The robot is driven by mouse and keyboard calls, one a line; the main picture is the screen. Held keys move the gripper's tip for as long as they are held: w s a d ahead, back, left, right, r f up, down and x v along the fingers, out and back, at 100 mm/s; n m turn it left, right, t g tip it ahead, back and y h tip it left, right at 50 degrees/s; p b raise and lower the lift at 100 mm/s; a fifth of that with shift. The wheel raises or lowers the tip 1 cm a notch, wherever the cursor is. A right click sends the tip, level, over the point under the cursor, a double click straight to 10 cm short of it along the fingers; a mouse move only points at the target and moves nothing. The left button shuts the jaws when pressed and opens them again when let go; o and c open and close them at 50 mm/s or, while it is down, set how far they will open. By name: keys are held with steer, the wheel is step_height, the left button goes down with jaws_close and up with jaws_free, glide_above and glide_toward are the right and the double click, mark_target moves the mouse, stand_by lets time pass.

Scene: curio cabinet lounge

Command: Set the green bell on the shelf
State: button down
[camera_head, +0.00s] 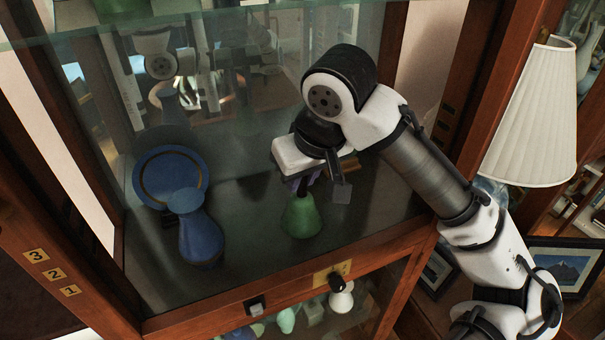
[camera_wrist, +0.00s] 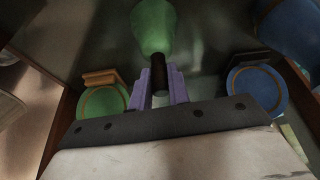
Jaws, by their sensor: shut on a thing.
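The green bell (camera_head: 301,217) is upright inside the cabinet, mouth down, over or on the dark shelf (camera_head: 265,265). I cannot tell whether its rim touches the shelf. My gripper (camera_head: 304,182) is directly above it, reaching in from the right. In the wrist view the purple fingers of my gripper (camera_wrist: 161,82) are shut on the bell's dark handle, and the green bell (camera_wrist: 153,28) extends beyond the fingertips. The handle is mostly hidden by my gripper in the head view.
A blue vase (camera_head: 201,240) and an upright blue plate (camera_head: 171,178) stand left of the bell. The wrist view also shows a green plate (camera_wrist: 103,102) on a wooden stand. A glass shelf (camera_head: 230,18) is above. Bare shelf separates vase and bell.

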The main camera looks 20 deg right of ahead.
mark_target(308, 207)
steer(key=shift+f, duration=0.15)
steer(key=c, duration=1.3)
jaws_free()
steer(key=shift+r, duration=0.35)
steer(key=s+r+b, duration=0.1)
steer(key=s, duration=0.3)
steer(key=s+d+r+b, duration=0.1)
steer(key=s+r, duration=0.1)
steer(key=s, duration=0.3)
steer(key=s+r+b, duration=0.1)
steer(key=s, duration=0.3)
steer(key=shift+s+d+r, duration=0.15)
steer(key=shift+s+d, duration=0.25)
